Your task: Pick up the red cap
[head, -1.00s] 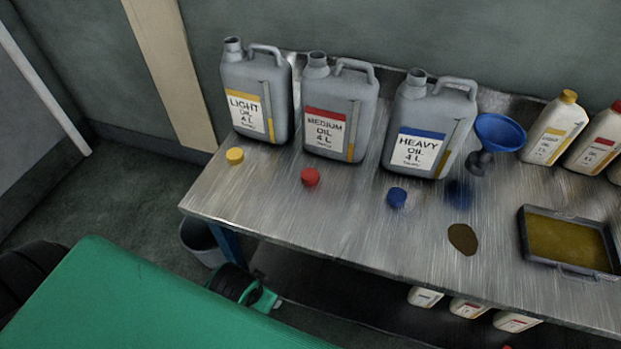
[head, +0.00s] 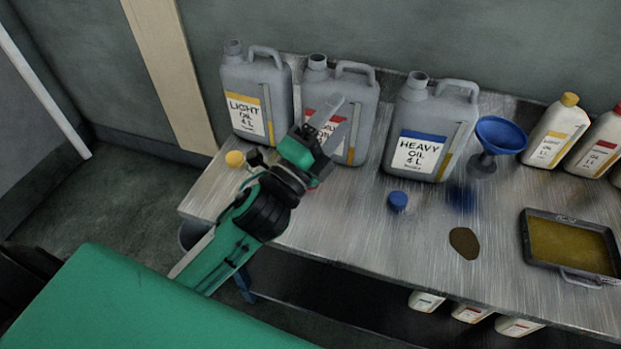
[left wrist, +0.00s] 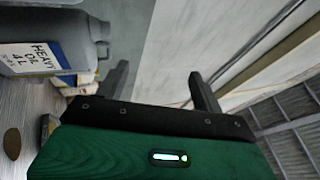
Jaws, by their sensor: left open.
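The red cap is hidden behind my left gripper and wrist in the head view; at most a sliver of red shows beside them. My left gripper (head: 345,112) is open and empty, above the table in front of the medium oil jug (head: 363,92). Its fingers point up and to the right across that jug's label. In the left wrist view the open fingers (left wrist: 158,72) show with nothing between them, and no red cap is visible there. My right gripper is not in view.
The yellow cap (head: 234,159) lies left of my gripper and the blue cap (head: 397,201) right of it. The light oil jug (head: 280,80) and heavy oil jug (head: 455,112) flank the medium one. A blue funnel (head: 501,134) and oil tray (head: 528,255) are further right.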

